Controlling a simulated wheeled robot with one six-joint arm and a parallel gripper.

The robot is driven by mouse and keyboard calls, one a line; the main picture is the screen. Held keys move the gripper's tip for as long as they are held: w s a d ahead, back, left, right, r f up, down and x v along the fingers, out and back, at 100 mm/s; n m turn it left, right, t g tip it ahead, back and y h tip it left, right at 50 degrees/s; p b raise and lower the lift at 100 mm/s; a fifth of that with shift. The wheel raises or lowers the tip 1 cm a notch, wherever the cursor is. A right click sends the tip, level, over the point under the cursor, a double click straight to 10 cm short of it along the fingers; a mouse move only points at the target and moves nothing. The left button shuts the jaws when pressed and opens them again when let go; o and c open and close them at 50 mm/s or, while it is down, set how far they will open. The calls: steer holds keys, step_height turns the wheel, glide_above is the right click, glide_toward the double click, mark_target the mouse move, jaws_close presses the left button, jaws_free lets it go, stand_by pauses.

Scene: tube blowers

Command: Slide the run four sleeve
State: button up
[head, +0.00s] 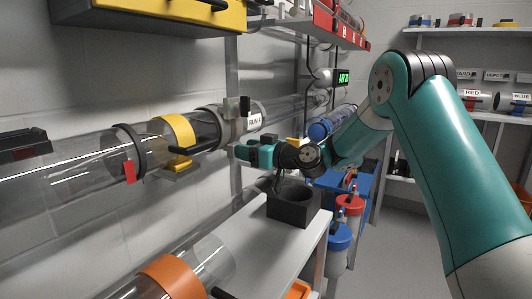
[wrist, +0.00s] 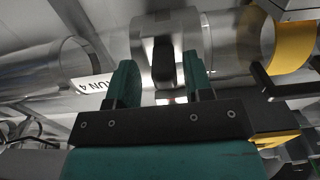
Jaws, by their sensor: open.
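A clear tube run (head: 75,172) passes along the wall at left, with a yellow band (head: 180,131) on it that has a black handle (head: 198,147). A grey ring (head: 226,122) sits to its right, beside a RUN 4 label (head: 254,121). I cannot tell which piece is the sleeve. My gripper (head: 240,151) is open just below the grey ring. In the wrist view the fingers (wrist: 163,64) stand apart with the ring's dark block (wrist: 163,52) seen between them; contact cannot be told. The yellow band (wrist: 293,43) and its handle (wrist: 262,80) are at right, the label (wrist: 94,84) at left.
A black open box (head: 292,206) stands on the pale bench (head: 250,240) below my gripper. An orange-banded clear tube (head: 172,278) lies in front. A yellow cabinet (head: 165,14) hangs above the run. Red and blue canisters (head: 349,205) stand behind; floor at right is clear.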

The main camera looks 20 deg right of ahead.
steer(key=b+v, duration=0.1)
steer(key=v, duration=1.6)
